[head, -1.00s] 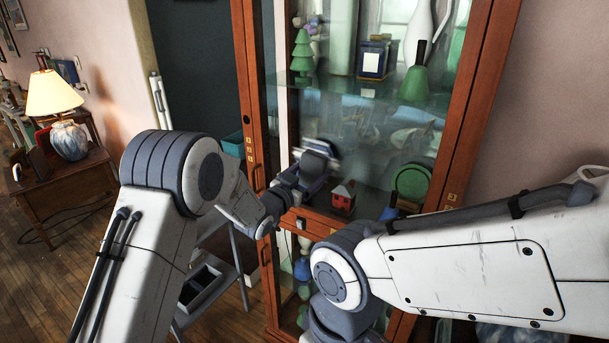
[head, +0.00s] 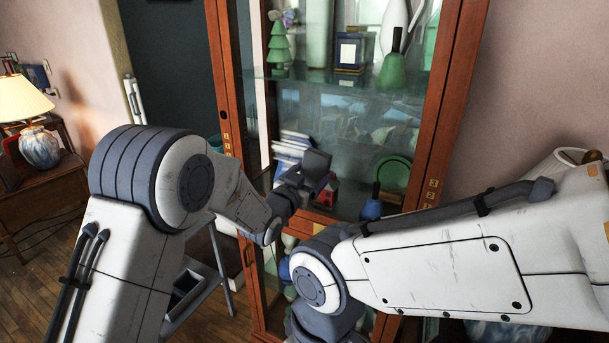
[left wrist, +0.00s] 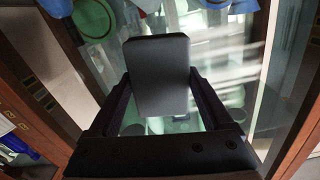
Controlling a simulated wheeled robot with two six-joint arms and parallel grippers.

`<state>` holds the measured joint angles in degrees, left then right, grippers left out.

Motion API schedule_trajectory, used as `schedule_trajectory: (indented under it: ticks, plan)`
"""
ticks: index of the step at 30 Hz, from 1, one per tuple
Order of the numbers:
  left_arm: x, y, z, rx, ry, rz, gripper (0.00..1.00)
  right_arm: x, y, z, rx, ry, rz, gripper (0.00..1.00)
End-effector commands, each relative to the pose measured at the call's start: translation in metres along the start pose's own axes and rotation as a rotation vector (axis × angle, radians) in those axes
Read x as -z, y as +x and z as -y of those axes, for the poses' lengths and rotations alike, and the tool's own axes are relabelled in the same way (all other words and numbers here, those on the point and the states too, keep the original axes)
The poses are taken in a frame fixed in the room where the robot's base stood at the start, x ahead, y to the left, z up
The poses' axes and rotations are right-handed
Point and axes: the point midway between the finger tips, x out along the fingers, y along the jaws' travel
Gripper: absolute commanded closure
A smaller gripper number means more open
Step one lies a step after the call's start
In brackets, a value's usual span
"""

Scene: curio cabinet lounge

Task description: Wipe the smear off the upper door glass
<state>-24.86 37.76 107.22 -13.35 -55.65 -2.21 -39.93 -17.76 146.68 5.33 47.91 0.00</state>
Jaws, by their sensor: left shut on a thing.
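My left gripper (head: 303,182) is shut on a dark grey block-shaped pad (head: 317,164). The pad also shows upright between the fingers in the left wrist view (left wrist: 157,75). The upper door glass (head: 335,110) is in a reddish wood frame. Whitish streaks, the smear (head: 292,150), show just left of and above the pad in the head view. In the left wrist view the smear (left wrist: 228,60) lies right of the pad. I cannot tell whether the pad touches the glass. My right arm comes in from the right; its gripper is out of view.
Behind the glass stand a green tree (head: 279,48), a green bell-shaped piece (head: 393,70), a green ring-shaped plate (head: 394,174) and a partly hidden red house (head: 327,191). A lit lamp (head: 38,140) stands on a side table at left. My right arm crosses low in front of the cabinet.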

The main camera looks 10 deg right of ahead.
Motion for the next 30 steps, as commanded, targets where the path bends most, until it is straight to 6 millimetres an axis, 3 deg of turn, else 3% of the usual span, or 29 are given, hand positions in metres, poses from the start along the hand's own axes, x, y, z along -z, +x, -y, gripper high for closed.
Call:
schedule_trajectory:
  ticks: [12,30]
  plan:
    - [0.025,0.000,-0.002,-0.007,0.004,-0.011,0.81,0.000,-0.008,0.001,0.000,0.000,0.000,0.00]
    - [0.015,-0.003,0.037,-0.002,0.002,-0.004,0.81,0.000,0.000,0.000,0.000,0.000,0.000,0.00]
